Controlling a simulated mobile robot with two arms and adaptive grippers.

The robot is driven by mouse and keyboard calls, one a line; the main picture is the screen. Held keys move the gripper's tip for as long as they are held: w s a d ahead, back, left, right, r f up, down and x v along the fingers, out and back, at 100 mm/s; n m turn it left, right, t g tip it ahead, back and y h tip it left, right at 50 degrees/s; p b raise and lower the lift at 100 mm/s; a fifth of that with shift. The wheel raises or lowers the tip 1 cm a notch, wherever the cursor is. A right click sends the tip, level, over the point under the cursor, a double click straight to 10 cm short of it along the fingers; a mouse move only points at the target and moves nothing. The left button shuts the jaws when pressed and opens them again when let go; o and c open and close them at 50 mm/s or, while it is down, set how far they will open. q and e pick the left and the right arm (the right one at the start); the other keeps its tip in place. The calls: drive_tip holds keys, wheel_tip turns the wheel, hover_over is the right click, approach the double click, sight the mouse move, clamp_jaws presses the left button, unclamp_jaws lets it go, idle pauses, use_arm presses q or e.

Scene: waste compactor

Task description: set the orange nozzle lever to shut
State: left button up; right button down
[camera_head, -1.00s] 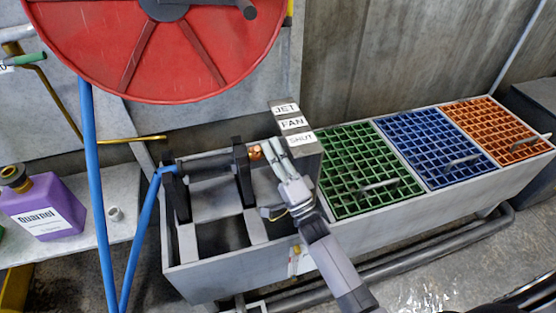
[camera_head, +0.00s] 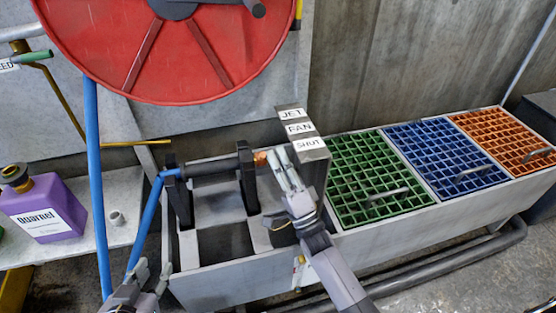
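The spray nozzle (camera_head: 212,170) is a dark grey cylinder lying across two black brackets over the open bay of a grey trough. The small orange nozzle lever (camera_head: 261,158) shows at its right end, just past the right bracket. My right gripper (camera_head: 284,153) is beside the lever on its right, below the JET, FAN and SHUT labels (camera_head: 299,129). Its fingers lie close together with nothing visible between them; I cannot tell whether they touch the lever. The lever's far side is partly hidden. My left gripper (camera_head: 154,250) is open and empty at lower left, near the blue hose.
The blue hose (camera_head: 96,190) hangs from the red reel (camera_head: 165,50) and loops up to the nozzle. A purple bottle (camera_head: 42,208) stands on the left shelf. Green (camera_head: 370,175), blue (camera_head: 440,155) and orange (camera_head: 500,135) grates cover the trough's right side.

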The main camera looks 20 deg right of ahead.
use_arm(q)
drive_tip(key=shift+w+d+r+t, duration=0.15)
drive_tip(key=shift+w+r+t, duration=0.15)
drive_tip(key=shift+r, duration=0.1)
use_arm(e)
drive_tip(key=shift+a+f, duration=0.1)
drive_tip(key=shift+a, duration=0.05)
